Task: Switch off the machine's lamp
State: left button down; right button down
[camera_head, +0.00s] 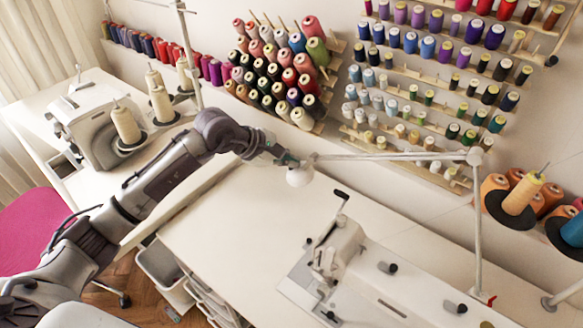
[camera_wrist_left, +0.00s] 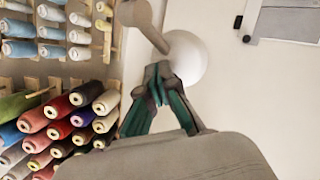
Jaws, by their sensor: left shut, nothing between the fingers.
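The machine's lamp has a small round white head (camera_head: 300,176) on a thin white jointed arm (camera_head: 400,157), which comes from a post standing at the right of the white sewing machine (camera_head: 340,250). My left gripper (camera_head: 287,160) is shut and empty, just at the upper left of the lamp head. In the left wrist view the gripper's closed fingertips (camera_wrist_left: 161,76) overlap the edge of the lamp head (camera_wrist_left: 186,56); I cannot tell if they touch it. The lamp's grey joint (camera_wrist_left: 135,12) shows above. I cannot tell if the lamp is lit. My right gripper is out of view.
Racks of thread spools (camera_head: 280,65) cover the wall behind, close to my left arm. A second machine (camera_head: 95,135) with thread cones stands at the left. The white table (camera_head: 225,215) is clear left of the sewing machine. A pink chair (camera_head: 40,235) is at the lower left.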

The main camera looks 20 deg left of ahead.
pick_arm(q)
jog(key=shift+f, duration=0.1)
dwell(0.3)
jog(key=shift+r, duration=0.45)
jog(key=shift+r+p, duration=1.2)
jog(key=shift+r, duration=1.8)
jog(key=shift+f, duration=0.1)
